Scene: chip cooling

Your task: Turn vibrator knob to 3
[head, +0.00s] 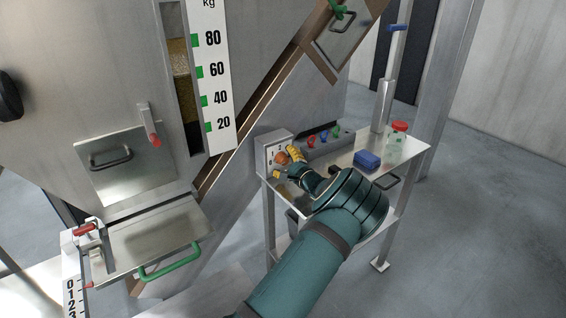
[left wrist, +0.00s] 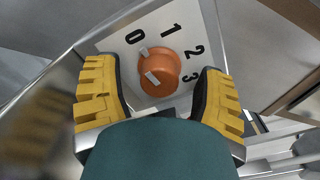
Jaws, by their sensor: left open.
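The orange vibrator knob (left wrist: 160,70) sits on a pale plate (left wrist: 118,40) with the numbers 0, 1, 2 and 3. Its white mark points toward the 0. In the head view the knob (head: 282,158) is on the front of a grey control box (head: 263,150) at the left end of a metal table. My left gripper (head: 287,165) is at the box. In the left wrist view its two yellow fingers (left wrist: 158,98) are open, one on each side of the knob, with visible gaps between them and it. My right gripper is not in view.
The metal table (head: 400,155) carries a blue block (head: 367,159), a clear red-lidded jar (head: 397,143) and a grey rail (head: 325,142) with coloured parts. A large metal hopper (head: 90,80) and a sloping chute (head: 245,135) stand to the left. Open floor lies to the right.

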